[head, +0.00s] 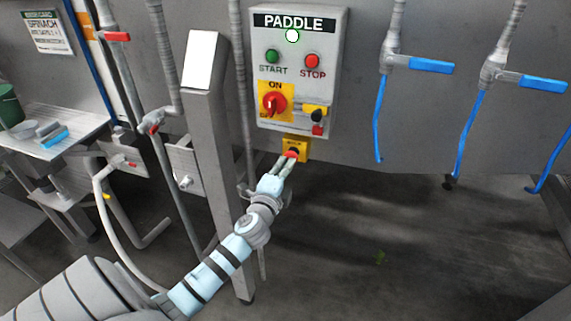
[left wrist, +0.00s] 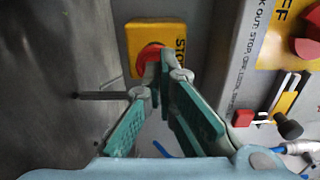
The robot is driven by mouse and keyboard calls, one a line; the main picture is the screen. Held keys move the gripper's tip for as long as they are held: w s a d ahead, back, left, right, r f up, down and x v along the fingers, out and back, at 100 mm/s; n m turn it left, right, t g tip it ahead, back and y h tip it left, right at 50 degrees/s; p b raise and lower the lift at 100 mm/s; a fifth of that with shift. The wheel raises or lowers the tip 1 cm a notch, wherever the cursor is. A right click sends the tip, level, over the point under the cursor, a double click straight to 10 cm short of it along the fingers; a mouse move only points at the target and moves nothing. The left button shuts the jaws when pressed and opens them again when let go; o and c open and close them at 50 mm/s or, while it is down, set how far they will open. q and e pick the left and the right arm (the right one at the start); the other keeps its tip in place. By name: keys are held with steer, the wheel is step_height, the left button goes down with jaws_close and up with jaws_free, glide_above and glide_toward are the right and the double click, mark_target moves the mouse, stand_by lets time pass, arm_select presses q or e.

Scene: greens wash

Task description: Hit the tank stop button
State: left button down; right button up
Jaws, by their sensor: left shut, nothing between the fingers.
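A yellow box marked STOP (head: 303,146) with a red button (head: 292,153) is mounted just under the grey PADDLE control panel (head: 325,75). In the left wrist view the yellow box (left wrist: 172,37) and its red button (left wrist: 147,56) are straight ahead, with the button partly hidden by the fingers. My left gripper (head: 287,162) is shut and empty, its fingertips right at the red button; the fingertips also show in the left wrist view (left wrist: 166,68). I cannot tell whether they touch or press it. My right gripper is not in view.
The panel carries a green START button (head: 272,56), a red STOP button (head: 312,61) and a red rotary switch (head: 274,103). A grey post (head: 212,150) stands left of my gripper. Blue-handled valves (head: 431,65) are on the right. Open floor lies below.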

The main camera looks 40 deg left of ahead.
arm_select(q)
steer(key=shift+w, duration=0.1)
steer(key=shift+w+a+r, duration=0.25)
steer(key=shift+w+r, duration=0.15)
steer(key=shift+w, duration=0.25)
steer(key=v, duration=1.4)
steer(key=shift+f, duration=0.2)
steer(key=shift+s+d, duration=0.15)
